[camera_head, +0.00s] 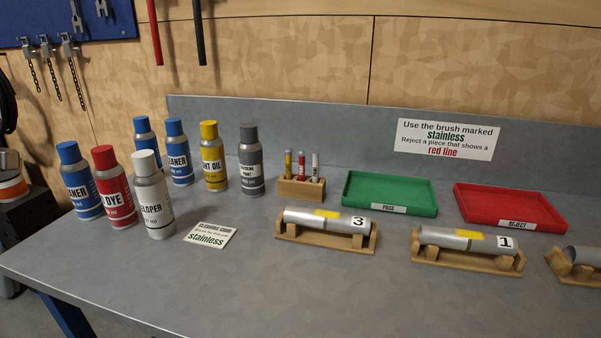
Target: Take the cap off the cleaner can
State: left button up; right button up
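A blue can (80,190) with a blue cap (68,152) stands upright at the left of the grey bench; its visible label ends in "ANER". A second blue can (179,160) further back shows the same label ending and wears a blue cap (174,127). A third blue-capped can (145,138) stands behind, its label hidden. All three caps are on. Neither of my grippers is in view.
A red dye can (115,190) and a white-capped developer can (153,200) stand close right of the front blue can. Yellow (213,160) and grey (251,165) cans stand behind. Tubes on wooden cradles and green (390,208) and red (510,222) trays lie right. The front bench is clear.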

aim_at(69, 152)
jog(key=u, duration=1.3)
jog(key=j+z, duration=0.1)
jog(key=z, duration=0.35)
jog(key=i+j+z, duration=0.1)
jog(key=z, duration=0.35)
jog(key=j+z, duration=0.15)
jog(key=z, duration=0.35)
jog(key=j+z, duration=0.35)
jog(key=j, duration=0.15)
jog(key=j+z, duration=0.3)
jog(key=j, duration=0.2)
jog(key=k+j, duration=0.1)
jog(key=j, duration=0.3)
jog(key=j+z, duration=0.1)
jog(key=j, duration=0.35)
jog(key=k+j, duration=0.15)
jog(key=j, duration=0.25)
jog(key=k+j+z, duration=0.1)
jog(key=j, duration=0.3)
